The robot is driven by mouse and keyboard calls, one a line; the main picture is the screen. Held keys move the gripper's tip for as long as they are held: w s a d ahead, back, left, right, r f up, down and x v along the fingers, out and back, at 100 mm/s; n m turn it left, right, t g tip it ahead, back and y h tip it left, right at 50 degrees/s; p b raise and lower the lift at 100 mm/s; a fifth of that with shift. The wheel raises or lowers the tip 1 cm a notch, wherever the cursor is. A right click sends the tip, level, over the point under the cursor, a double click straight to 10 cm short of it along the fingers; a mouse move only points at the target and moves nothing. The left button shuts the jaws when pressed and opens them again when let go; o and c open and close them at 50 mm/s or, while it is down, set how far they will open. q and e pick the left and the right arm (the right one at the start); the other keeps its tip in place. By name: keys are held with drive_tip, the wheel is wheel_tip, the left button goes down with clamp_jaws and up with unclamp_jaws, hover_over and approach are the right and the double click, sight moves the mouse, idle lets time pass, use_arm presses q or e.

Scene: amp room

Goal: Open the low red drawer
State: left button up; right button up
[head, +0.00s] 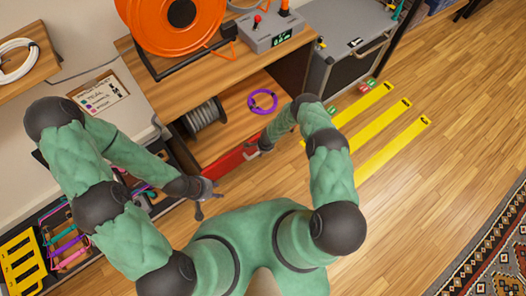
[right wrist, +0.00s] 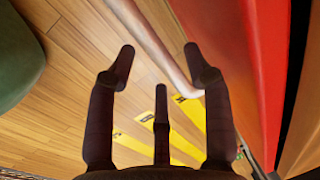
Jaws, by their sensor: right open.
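The low red drawer (head: 230,163) is at the bottom of the wooden shelf unit. Its red front (right wrist: 225,50) fills the upper right of the right wrist view. A pale bar handle (right wrist: 160,42) runs along that front. My right gripper (head: 262,146) is at the drawer's right end in the head view. In the right wrist view its fingers (right wrist: 165,65) are spread, with the handle crossing the gap between the fingertips; contact cannot be told. My left gripper (head: 206,205) is spread and empty, left of and below the drawer. My right arm hides part of the drawer's right end.
Above the drawer, the shelf holds a grey cable spool (head: 205,115) and a purple cable ring (head: 262,101). A black amp case (head: 345,65) stands to the right. Yellow floor strips (head: 362,103) lie near it. A tool rack (head: 62,238) is at left.

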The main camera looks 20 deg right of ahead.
use_arm(q)
drive_tip(key=shift+f, duration=0.15)
use_arm(e)
drive_tip(key=shift+w+f, duration=0.1)
drive_tip(key=shift+f, duration=0.15)
clamp_jaws()
